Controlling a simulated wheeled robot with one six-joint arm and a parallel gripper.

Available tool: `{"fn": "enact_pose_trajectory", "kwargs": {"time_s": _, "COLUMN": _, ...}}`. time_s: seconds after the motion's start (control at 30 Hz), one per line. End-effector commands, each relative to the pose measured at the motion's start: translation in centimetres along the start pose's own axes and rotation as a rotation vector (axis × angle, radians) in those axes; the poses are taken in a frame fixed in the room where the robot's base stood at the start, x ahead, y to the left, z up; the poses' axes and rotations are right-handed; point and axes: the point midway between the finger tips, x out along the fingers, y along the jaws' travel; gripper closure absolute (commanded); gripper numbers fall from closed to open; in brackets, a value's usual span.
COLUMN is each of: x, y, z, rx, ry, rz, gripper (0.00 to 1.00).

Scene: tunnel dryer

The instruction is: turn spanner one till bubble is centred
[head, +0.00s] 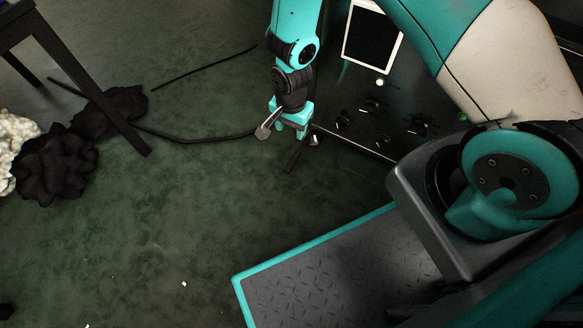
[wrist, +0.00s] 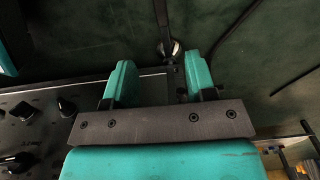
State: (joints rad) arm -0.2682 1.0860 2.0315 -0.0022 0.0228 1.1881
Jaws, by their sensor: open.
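My gripper (head: 300,128) is open, with its jaws pointing down beside the near left corner of a dark panel. In the wrist view its two teal fingers (wrist: 160,83) stand apart with no object clearly held between them. A dark bar (wrist: 163,18) with a pale round end (wrist: 174,48) shows beyond the fingertips. A dark bar (head: 294,157) and a small pale round part (head: 314,140) also show just below my gripper in the head view. I cannot tell whether this is spanner one. No bubble can be made out.
The dark panel (head: 350,139) carries several black knobs (head: 419,127) and a white-framed screen (head: 372,38). Knobs also show at left in the wrist view (wrist: 67,107). Dark cables (head: 200,139) and black crumpled heaps (head: 58,162) lie left on the green floor. The floor's middle is mostly clear.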

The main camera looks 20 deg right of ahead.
Motion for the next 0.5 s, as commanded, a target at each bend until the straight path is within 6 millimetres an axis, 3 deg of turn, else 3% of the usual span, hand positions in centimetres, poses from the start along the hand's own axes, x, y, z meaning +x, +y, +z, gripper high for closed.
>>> {"fn": "enact_pose_trajectory", "kwargs": {"time_s": 0.17, "x": 2.4, "y": 0.1, "z": -0.1, "rx": 0.008, "ry": 0.002, "rz": 0.003, "gripper": 0.49}}
{"fn": "enact_pose_trajectory", "kwargs": {"time_s": 0.5, "x": 10.1, "y": 0.1, "z": 0.0, "rx": 0.006, "ry": 0.001, "rz": 0.003, "gripper": 0.49}}
